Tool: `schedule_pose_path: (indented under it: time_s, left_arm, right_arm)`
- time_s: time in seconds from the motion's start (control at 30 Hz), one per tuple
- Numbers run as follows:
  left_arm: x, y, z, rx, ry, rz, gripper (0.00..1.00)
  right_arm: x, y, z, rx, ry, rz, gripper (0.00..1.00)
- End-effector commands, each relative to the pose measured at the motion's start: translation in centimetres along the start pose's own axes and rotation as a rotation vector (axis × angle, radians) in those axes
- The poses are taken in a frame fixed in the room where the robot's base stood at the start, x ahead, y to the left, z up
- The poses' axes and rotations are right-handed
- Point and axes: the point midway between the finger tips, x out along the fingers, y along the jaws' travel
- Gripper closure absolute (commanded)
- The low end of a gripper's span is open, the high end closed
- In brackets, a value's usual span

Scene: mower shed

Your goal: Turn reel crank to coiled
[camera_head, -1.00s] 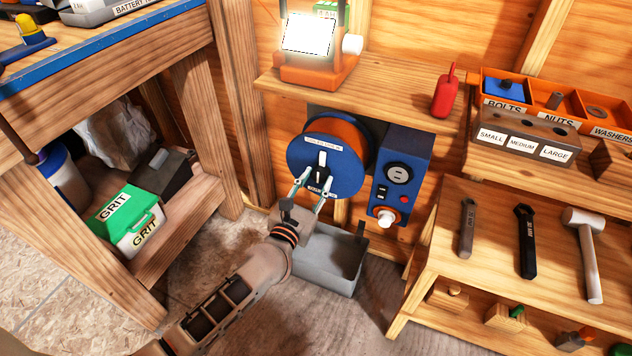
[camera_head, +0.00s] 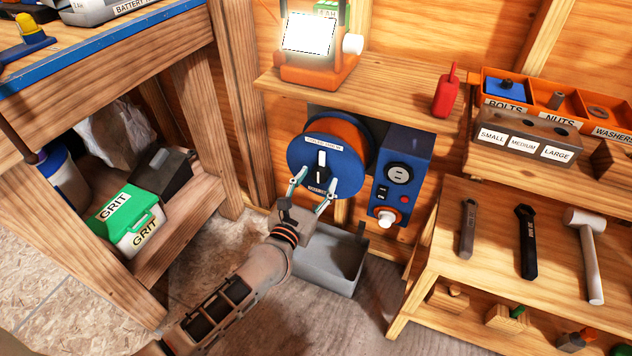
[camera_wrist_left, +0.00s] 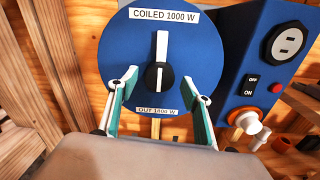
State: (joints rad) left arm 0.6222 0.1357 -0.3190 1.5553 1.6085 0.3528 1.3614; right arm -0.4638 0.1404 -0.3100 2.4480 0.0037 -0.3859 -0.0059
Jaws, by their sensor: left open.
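The reel (camera_head: 306,172) has a round blue face with an orange drum behind it and is mounted below the shelf. Its label at the top reads COILED 1000 W, and a lower label reads OUT. The crank (camera_head: 320,166) has a white bar on a black hub at the middle of the face. In the left wrist view the crank's bar (camera_wrist_left: 162,50) points up toward the COILED label. My left gripper (camera_head: 315,190) is open in front of the reel's lower part. Its fingers (camera_wrist_left: 160,92) stand either side of the hub, apart from it. My right gripper is not in view.
A blue box with a socket and knob (camera_head: 400,175) stands right of the reel. A grey bin (camera_head: 330,262) sits below. A shelf (camera_head: 375,85) with a lit lamp (camera_head: 310,50) is above. A tool bench (camera_head: 500,260) stands at right.

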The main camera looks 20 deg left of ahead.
Motion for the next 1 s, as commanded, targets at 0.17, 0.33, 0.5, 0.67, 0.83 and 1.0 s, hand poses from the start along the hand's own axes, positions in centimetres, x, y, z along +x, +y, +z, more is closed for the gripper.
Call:
schedule_pose_path:
  time_s: [0.17,0.33,0.5,0.67,0.83,1.0]
  left_arm:
    - [-0.4,0.0,0.0,0.001,0.000,0.001,0.51]
    - [-2.8,0.0,-0.1,0.000,0.002,0.000,0.51]
    - [-6.4,0.0,-0.1,0.001,0.002,-0.001,0.51]
    - [-9.4,0.0,-0.1,0.001,0.002,-0.002,0.51]
    - [-11.3,0.0,-0.1,0.000,0.001,0.000,0.51]
    - [-12.0,0.0,0.0,0.000,0.000,0.000,0.51]
  right_arm:
    - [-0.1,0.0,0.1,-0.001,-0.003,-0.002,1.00]
    - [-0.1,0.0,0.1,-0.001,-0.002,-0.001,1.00]
    - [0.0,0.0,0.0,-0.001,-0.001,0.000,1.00]
    - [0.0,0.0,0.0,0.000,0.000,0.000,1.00]
    - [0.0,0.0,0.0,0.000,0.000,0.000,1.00]
    - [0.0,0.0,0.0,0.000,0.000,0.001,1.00]
